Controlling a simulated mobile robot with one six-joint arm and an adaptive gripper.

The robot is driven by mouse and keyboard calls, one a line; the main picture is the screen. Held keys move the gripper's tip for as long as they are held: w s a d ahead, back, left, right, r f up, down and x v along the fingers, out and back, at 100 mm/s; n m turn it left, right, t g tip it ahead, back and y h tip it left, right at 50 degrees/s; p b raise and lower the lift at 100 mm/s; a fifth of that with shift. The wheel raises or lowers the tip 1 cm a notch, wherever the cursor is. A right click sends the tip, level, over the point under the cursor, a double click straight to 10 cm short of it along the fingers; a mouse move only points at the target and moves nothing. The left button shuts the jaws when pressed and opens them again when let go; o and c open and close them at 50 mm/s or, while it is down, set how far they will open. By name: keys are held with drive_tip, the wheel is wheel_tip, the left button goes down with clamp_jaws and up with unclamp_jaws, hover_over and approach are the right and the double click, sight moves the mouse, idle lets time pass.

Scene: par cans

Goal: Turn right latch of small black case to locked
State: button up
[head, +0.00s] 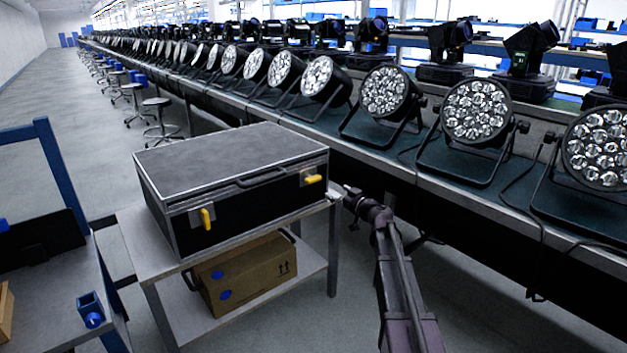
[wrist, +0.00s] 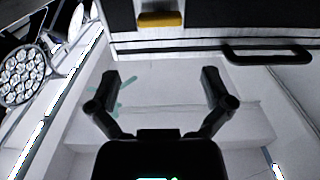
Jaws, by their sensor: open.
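The small black case (head: 236,185) stands shut on a small table, with metal edges and two yellow latches on its front. The right latch (head: 313,179) lies sideways, roughly horizontal; the left latch (head: 207,218) hangs upright. My gripper (head: 345,190) is by the case's right front corner, apart from the latch. Its fingers are spread and empty in the wrist view (wrist: 160,88), with the latch beyond them.
A cardboard box (head: 245,275) sits on the table's lower shelf. A long bench (head: 480,205) with par cans (head: 390,92) runs along the right, close to my arm. A blue-framed cart (head: 52,180) stands at the left. The floor beyond the table is mostly clear, with stools (head: 160,125) farther back.

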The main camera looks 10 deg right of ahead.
sight(316, 179)
drive_tip(key=x, duration=1.2)
drive_tip(key=shift+w, duration=0.1)
drive_tip(key=shift+c, duration=0.2)
drive_tip(key=c, duration=0.7)
drive_tip(key=shift+c, duration=0.2)
